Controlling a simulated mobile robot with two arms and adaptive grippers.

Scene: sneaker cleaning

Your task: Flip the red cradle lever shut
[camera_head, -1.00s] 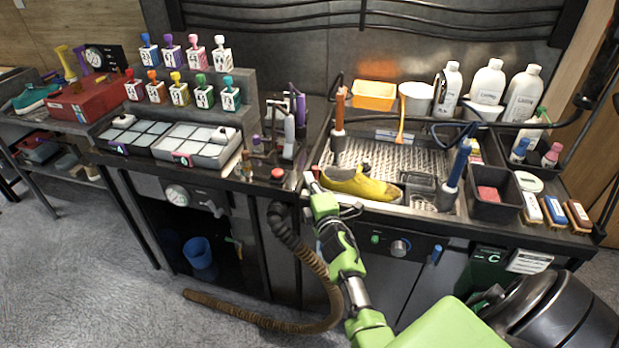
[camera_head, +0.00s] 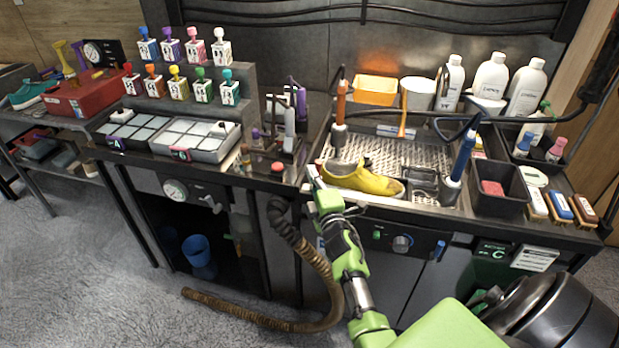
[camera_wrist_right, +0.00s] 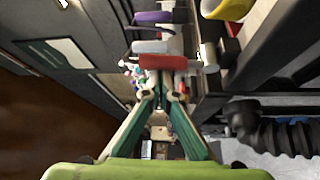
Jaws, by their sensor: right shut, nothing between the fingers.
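A yellow sneaker (camera_head: 362,180) lies on the perforated metal tray (camera_head: 425,156) of the wash station. My right gripper (camera_head: 314,172) is shut and empty at the tray's front-left edge, just left of the sneaker's end. In the right wrist view its fingers (camera_wrist_right: 162,88) are together, pointing towards a red block (camera_wrist_right: 163,62); contact cannot be told. The sneaker's edge shows at the top (camera_wrist_right: 228,8). My left gripper is not in view.
A red-topped piece (camera_head: 277,167) sits on the counter left of the tray. An orange-handled tool (camera_head: 340,104) and a blue-handled tool (camera_head: 463,155) stand at the tray's sides. A brown ribbed hose (camera_head: 315,262) hangs in front of the counter.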

